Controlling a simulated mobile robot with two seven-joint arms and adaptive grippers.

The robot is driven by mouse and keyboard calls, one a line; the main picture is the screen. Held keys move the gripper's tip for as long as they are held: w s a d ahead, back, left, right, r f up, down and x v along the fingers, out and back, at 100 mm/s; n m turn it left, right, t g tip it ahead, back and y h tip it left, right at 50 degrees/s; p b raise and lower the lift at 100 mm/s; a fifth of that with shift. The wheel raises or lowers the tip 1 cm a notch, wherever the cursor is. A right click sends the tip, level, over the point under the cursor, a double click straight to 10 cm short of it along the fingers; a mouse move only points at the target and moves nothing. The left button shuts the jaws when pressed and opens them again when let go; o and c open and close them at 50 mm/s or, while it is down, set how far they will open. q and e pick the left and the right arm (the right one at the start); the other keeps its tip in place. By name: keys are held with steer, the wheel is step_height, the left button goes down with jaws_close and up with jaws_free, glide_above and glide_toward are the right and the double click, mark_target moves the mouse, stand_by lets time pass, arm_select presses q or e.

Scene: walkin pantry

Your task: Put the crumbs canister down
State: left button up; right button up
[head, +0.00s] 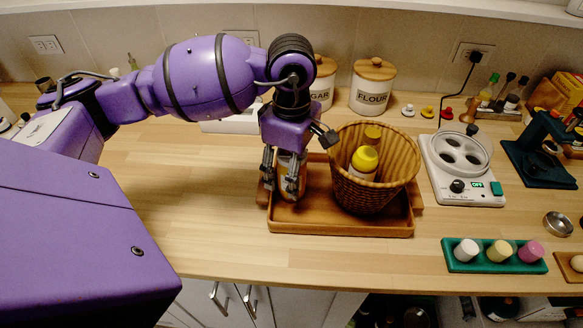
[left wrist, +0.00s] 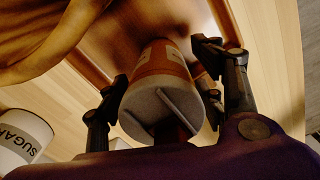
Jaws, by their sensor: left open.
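The crumbs canister (head: 281,187) stands in the left part of the wooden tray (head: 340,224), mostly hidden by my fingers. In the left wrist view the canister (left wrist: 162,72) is reddish brown with a pale grey end that carries a raised bar; its label is not readable. My left gripper (head: 280,172) points down over the tray with its fingers on either side of the canister. The left wrist view shows the jaws (left wrist: 165,85) open, with the canister between them. My right gripper is in neither view.
A wicker basket (head: 350,190) holding yellow-topped containers stands in the tray, close right of the canister. SUGAR (head: 322,88) and FLOUR (head: 371,90) canisters stand behind. A white device (head: 460,170) and a green rack (head: 492,262) are right. The counter left of the tray is clear.

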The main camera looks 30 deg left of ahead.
arm_select(q)
step_height(320, 180, up, 12)
steer(key=shift+r, duration=0.2)
steer(key=shift+f, duration=0.1)
stand_by(0.6)
